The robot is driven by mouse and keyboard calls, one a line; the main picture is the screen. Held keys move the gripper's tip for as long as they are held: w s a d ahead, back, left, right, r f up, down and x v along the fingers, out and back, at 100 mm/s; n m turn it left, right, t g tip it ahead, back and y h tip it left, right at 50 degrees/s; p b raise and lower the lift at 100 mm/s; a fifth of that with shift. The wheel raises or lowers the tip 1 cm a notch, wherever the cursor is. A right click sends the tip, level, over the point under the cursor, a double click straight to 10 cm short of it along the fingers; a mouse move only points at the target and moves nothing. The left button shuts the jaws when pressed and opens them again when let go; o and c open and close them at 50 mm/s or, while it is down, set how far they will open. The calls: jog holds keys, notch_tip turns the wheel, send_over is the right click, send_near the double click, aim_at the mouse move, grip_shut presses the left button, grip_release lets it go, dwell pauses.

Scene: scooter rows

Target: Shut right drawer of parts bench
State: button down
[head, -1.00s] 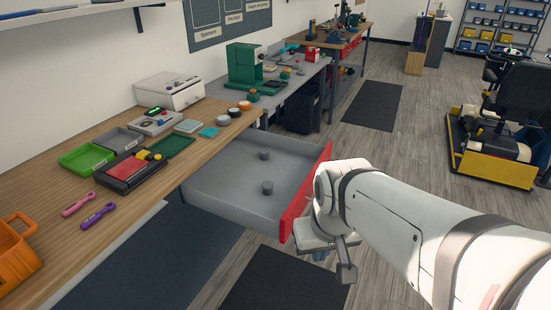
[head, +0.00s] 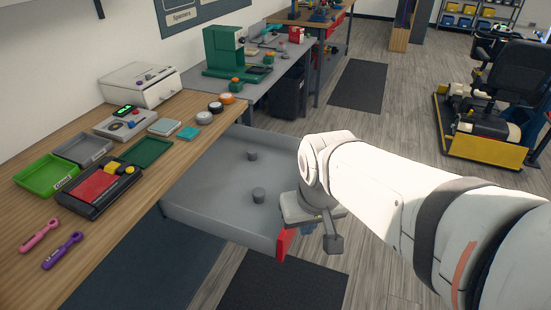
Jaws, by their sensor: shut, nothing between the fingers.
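The right drawer (head: 215,180) of the parts bench stands pulled out from under the wooden worktop. My gripper (head: 333,243) is shut and empty, low at the outer side of the red front. I cannot tell whether it touches the front.
The worktop (head: 30,210) holds green and grey trays, a red-and-black box, tools and a white device. A grey bench (head: 265,85) stands beyond. Dark mats (head: 285,285) lie on the floor. A black seat on a yellow base (head: 485,150) stands at right, with open floor between.

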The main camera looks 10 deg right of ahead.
jog(key=w+d+f+m+t+y+b, duration=0.1)
jog(key=w+d+f+m+y+b, duration=0.1)
jog(key=w+d+f+m, duration=0.45)
jog(key=w+d+f+m+t+y+b, duration=0.1)
jog(key=d+f+m+y+b, duration=0.25)
jog(key=m, duration=0.65)
jog(key=w+d+f+m+y+b, duration=0.1)
jog(key=w+d+f+m+y, duration=0.15)
jog(key=d+f+m, duration=0.45)
jog(key=w+a+f+m+b, duration=0.1)
jog(key=w+a+f, duration=0.4)
jog(key=a, duration=0.5)
jog(key=shift+w+f+t+h+b, duration=0.35)
jog(key=shift+w+b, duration=0.1)
jog(key=shift+w, duration=0.6)
jog(key=shift+m, duration=0.25)
